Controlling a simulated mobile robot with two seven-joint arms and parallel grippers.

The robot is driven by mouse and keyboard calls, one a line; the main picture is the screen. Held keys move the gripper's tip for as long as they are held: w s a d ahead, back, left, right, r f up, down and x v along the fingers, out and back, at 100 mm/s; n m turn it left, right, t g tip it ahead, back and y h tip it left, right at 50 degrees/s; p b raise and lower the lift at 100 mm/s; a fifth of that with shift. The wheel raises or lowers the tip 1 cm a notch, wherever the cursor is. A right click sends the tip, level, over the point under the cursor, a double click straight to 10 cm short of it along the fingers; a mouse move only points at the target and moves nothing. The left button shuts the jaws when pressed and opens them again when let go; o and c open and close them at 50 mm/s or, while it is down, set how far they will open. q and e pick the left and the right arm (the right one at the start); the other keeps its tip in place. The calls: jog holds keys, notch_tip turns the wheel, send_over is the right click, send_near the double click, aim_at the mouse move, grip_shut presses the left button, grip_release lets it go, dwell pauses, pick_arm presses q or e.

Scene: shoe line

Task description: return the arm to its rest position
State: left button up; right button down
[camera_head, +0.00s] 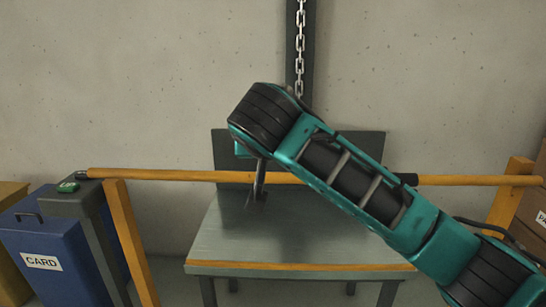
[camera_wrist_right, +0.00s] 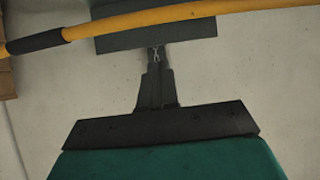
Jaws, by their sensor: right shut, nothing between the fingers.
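My right arm, teal and black, reaches in from the lower right of the head view and bends down at its wrist. My right gripper (camera_head: 256,197) hangs below the wrist, by the yellow bar and over the grey metal table (camera_head: 300,240). In the right wrist view its dark fingers (camera_wrist_right: 157,56) meet at the tips, shut with nothing between them. The arm covers part of the bar and of the table's back panel (camera_head: 225,150). My left gripper is in neither view.
The yellow bar (camera_head: 150,175) runs across in front of the table on yellow posts (camera_head: 133,245). It also crosses the wrist view (camera_wrist_right: 190,14). A blue CARD bin (camera_head: 60,255) stands at left, cardboard boxes (camera_head: 532,205) at right. A chain (camera_head: 300,45) hangs by the wall.

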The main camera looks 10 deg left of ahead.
jog(key=s+d+f+g+y+p, duration=0.1)
jog(key=s+d+f+y, duration=0.15)
jog(key=f, duration=0.95)
jog(key=s+d+f+g+y, duration=0.15)
jog(key=d+f, duration=0.25)
jog(key=f, duration=0.8)
pick_arm(q)
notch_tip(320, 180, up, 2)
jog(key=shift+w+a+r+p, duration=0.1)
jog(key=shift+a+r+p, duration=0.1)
jog(key=shift+p, duration=0.55)
pick_arm(e)
jog(key=s+d+f+t+h, duration=0.1)
jog(key=s+d+f, duration=0.6)
jog(key=s+d, duration=0.2)
jog(key=s+d+f+n+t+h, duration=0.1)
jog(key=s+d+f, duration=0.7)
jog(key=s, duration=0.3)
jog(key=shift+s+d+f+h, duration=0.2)
jog(key=shift+d+f+h, duration=0.1)
jog(key=shift+d+h, duration=0.1)
